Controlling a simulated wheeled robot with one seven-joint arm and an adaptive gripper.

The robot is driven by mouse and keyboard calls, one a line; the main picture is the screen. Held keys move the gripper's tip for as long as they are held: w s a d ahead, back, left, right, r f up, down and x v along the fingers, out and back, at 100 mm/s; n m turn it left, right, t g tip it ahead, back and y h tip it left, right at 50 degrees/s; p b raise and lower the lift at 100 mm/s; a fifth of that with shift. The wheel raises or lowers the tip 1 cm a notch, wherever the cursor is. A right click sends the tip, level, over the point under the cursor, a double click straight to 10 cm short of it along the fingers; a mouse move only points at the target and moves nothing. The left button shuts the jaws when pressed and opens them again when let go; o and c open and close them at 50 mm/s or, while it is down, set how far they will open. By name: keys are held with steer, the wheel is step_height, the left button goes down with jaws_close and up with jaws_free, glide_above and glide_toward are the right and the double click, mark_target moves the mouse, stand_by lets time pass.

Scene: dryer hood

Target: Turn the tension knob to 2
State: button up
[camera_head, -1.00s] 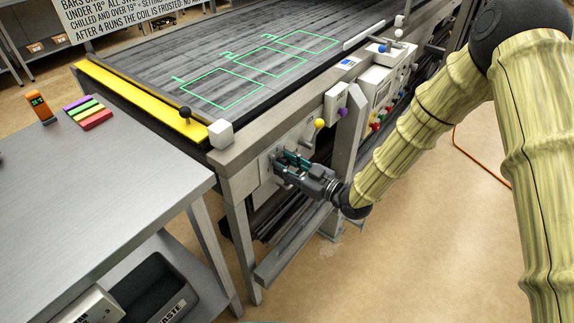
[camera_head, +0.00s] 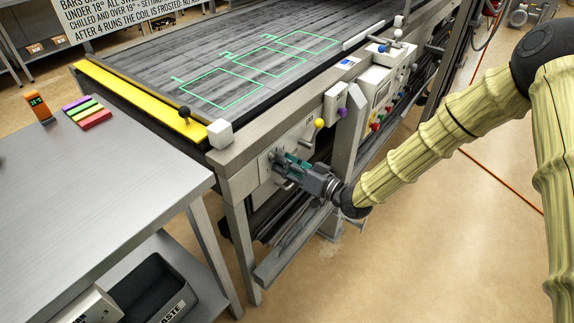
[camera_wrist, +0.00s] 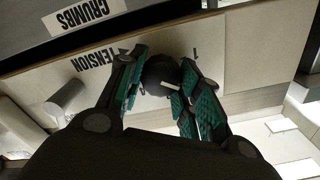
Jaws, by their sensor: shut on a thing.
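The tension knob (camera_wrist: 161,76) is a round black knob with a white pointer line, on a pale panel in the wrist view. The word TENSION (camera_wrist: 100,62) is printed beside it and shows upside down. A small mark is on the panel near the knob, partly hidden by a finger. My gripper (camera_wrist: 158,92) is shut on the knob, with one teal-padded finger on each side. In the head view my gripper (camera_head: 280,163) is at the panel (camera_head: 265,170) on the machine's near end and hides the knob there. I cannot read the pointer's setting.
A CRUMBS label (camera_wrist: 86,14) is on a dark part near the knob. A grey cylindrical part (camera_wrist: 65,97) stands out from the panel. A grey post (camera_head: 347,130) and a yellow-knobbed crank (camera_head: 318,124) are right of my gripper. A steel table (camera_head: 90,190) stands at left.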

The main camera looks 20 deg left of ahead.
steer(key=shift+m, duration=0.4)
steer(key=o, duration=1)
steer(key=shift+o, duration=0.2)
steer(key=shift+d, duration=0.1)
steer(key=v, duration=1.2)
